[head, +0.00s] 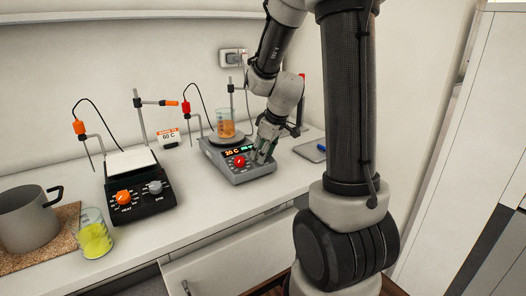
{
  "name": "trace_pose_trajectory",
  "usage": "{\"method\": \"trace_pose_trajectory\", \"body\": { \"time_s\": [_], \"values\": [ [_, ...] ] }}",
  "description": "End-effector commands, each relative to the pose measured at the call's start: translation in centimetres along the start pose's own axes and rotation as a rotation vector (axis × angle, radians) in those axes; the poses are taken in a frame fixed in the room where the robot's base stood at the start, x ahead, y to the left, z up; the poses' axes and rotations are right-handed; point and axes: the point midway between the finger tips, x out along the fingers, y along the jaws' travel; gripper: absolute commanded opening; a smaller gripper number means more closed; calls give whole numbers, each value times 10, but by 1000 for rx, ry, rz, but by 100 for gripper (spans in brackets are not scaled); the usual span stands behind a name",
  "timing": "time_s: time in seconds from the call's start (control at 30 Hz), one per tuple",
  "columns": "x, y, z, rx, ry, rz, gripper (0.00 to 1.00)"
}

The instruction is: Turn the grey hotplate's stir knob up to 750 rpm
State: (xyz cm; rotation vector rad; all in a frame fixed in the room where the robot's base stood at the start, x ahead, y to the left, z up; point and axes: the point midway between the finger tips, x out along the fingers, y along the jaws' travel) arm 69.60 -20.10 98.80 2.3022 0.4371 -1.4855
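The grey hotplate (238,171) stands on the white counter in the head view, with a round plate on top. A beaker of orange liquid (226,129) sits on that plate. Its front panel has a lit orange display reading about 20 C, a second green display too small to read, and a red knob (239,161) on the left. My gripper (262,157) is at the right part of the front panel, pointing down, and covers the place right of the red knob. The stir knob is hidden behind it. I cannot tell whether the fingers are open or touch it.
A black hotplate (150,201) with an orange and a grey knob stands to the left. Beside it are a beaker of yellow-green liquid (94,240) and a grey pot (27,222). A sign (168,136) stands behind.

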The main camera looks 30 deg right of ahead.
Motion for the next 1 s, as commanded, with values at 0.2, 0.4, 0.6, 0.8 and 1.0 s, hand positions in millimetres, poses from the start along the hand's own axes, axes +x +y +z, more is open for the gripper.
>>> {"method": "trace_pose_trajectory", "body": {
  "time_s": [0.2,0.4,0.6,0.8,1.0],
  "values": [
    [0,0,0,0,0,0,5],
    [0,0,0,13,0,1,5],
    [0,0,0,81,0,9,5],
    [0,-1,0,222,1,25,5],
    [-1,-1,-1,407,2,45,5]
  ]
}}
